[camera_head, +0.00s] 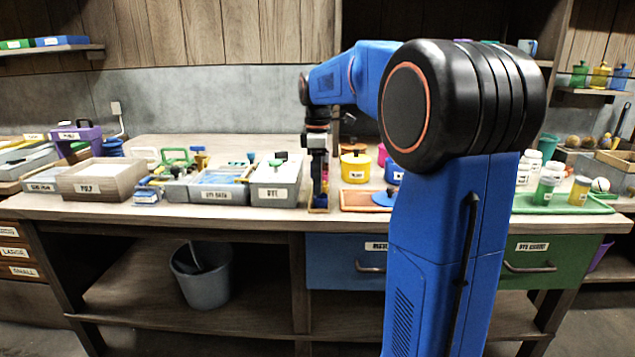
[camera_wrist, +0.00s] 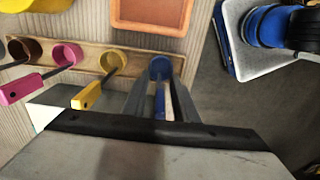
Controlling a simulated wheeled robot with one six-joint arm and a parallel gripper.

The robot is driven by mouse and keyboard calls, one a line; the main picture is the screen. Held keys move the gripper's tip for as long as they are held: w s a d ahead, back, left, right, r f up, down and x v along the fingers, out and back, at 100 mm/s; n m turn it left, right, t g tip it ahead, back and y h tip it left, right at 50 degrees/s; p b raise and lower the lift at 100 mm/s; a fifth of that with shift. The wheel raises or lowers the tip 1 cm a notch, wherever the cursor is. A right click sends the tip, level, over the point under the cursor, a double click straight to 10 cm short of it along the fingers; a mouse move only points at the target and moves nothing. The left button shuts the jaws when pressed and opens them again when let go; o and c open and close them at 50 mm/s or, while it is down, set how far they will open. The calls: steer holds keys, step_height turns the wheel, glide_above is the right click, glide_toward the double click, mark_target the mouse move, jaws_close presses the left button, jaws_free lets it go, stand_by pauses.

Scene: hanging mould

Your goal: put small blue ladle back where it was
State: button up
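The small blue ladle (camera_wrist: 160,70) shows in the wrist view, with its round cup at the right end of a narrow tan rack (camera_wrist: 90,62). Its handle stands up between the two fingers of my gripper (camera_wrist: 160,88). The fingers flank the handle, but I cannot tell whether they press on it or whether the cup rests on the rack. In the head view my gripper (camera_head: 318,182) points down over the bench, and the ladle is hard to make out there.
Yellow (camera_wrist: 95,88), pink (camera_wrist: 40,75) and brown ladles stand in the same rack, close to my fingers. An orange-brown tray (camera_wrist: 150,12) lies beside the rack. A bin labelled DYE (camera_head: 272,193) stands left of my gripper. A yellow pot (camera_head: 355,170) stands to its right.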

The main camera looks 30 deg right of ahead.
step_height(320, 180, up, 13)
steer(key=shift+r, duration=0.1)
stand_by(0.4)
steer(key=s+a+f+m+t, duration=0.1)
steer(key=s+a+f+m, duration=0.3)
steer(key=s, duration=0.4)
steer(key=s+a+f+m+t, duration=0.1)
steer(key=s+a+f, duration=0.45)
steer(key=s, duration=0.25)
steer(key=s+a+f+m+t, duration=0.1)
steer(key=s+a+f+m, duration=0.1)
steer(key=s+f, duration=0.5)
steer(key=s+a+f+m+t, duration=0.1)
steer(key=s+a+f+m, duration=0.2)
steer(key=s+f, duration=0.4)
steer(key=shift+s+a+f+m+t, duration=0.25)
steer(key=shift+s+f+m+t, duration=0.25)
steer(key=shift+f, duration=0.45)
